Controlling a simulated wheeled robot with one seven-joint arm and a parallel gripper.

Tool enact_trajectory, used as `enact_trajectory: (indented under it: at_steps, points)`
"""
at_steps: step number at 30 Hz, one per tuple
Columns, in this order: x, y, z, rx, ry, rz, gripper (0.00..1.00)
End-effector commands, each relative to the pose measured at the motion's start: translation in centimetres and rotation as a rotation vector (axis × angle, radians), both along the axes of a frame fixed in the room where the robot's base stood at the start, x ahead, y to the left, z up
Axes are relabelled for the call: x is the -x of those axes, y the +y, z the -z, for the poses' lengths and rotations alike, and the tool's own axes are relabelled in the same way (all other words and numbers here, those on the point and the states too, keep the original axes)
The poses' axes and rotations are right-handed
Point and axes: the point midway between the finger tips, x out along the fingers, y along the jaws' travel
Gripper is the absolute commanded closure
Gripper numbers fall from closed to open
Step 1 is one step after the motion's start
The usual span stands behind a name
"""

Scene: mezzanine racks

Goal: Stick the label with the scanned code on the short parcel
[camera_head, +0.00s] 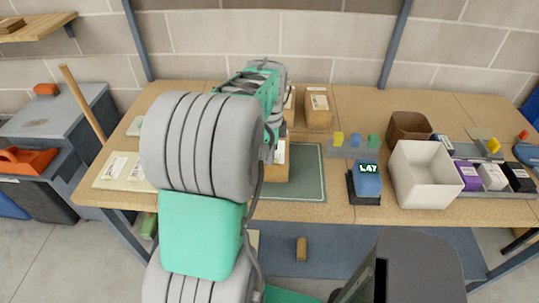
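Several brown cardboard parcels stand near the middle of the bench. One parcel (318,113) with a white label on top is at the back. Another (278,172) with a pale patch sits on the green mat (308,178), partly hidden by my arm. A third shows only as a sliver behind my arm. I cannot tell which is shortest. A pale board (103,183) with white labels (116,166) lies at the left, partly covered by my arm. A blue device (368,186) shows "L47" on its display. My gripper is hidden behind my arm's links, above the mat area.
A white bin (424,178) and a brown bin (408,128) stand right of the blue device. Small boxes (493,177) line the right end. A rack (352,151) holds yellow, blue and green pieces. A small brown block (301,249) is below the bench's front edge.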

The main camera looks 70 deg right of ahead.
Motion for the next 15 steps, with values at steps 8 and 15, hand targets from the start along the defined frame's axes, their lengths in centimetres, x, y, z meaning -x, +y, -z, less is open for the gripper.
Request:
enact_trajectory:
  at_steps: [8,15]
  points:
    - [0.01,0.11,0.23,-0.005,0.000,0.000,0.90]
    - [0.01,0.07,0.17,-0.003,0.001,0.000,0.72]
